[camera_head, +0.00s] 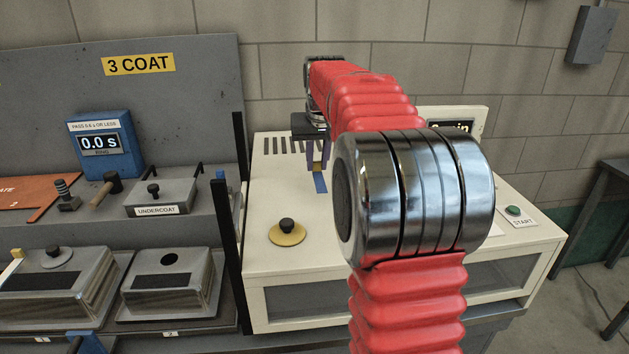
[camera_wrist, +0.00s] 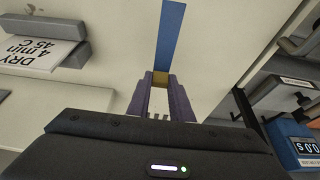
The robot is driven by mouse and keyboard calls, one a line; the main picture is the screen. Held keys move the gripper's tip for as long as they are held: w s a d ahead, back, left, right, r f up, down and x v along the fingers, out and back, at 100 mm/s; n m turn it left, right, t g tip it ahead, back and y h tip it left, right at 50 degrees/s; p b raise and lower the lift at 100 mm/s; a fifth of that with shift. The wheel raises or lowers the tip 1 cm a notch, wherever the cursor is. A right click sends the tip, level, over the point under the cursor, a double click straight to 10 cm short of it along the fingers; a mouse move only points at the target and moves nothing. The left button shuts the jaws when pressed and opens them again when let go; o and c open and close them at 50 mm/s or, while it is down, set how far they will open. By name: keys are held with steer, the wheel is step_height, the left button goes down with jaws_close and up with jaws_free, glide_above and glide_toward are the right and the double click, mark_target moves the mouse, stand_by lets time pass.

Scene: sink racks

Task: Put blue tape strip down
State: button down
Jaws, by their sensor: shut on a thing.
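The blue tape strip (camera_head: 320,183) shows over the top of the white cabinet (camera_head: 265,190), behind my red arm. In the wrist view the strip (camera_wrist: 171,38) runs straight out from my fingertips, with a yellow-tan end piece between them. My gripper (camera_head: 318,164) has purple fingers and points down; in the wrist view my gripper (camera_wrist: 160,82) is shut on that end piece. I cannot tell whether the strip touches the cabinet top. My arm hides the right part of the cabinet top.
A yellow disc with a black knob (camera_head: 287,233) sits at the cabinet's front left. Black upright posts (camera_head: 225,235) stand along its left edge, beside the steel bench with the blue timer (camera_head: 101,142). A START button (camera_head: 513,211) is at the right. Bare cabinet top surrounds the strip.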

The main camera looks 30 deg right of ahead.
mark_target(317, 173)
steer(key=shift+f, duration=0.5)
steer(key=shift+f, duration=1.85)
steer(key=c, duration=1.6)
jaws_free()
steer(key=shift+f, duration=0.1)
steer(key=v, duration=1.2)
steer(key=shift+a, duration=0.1)
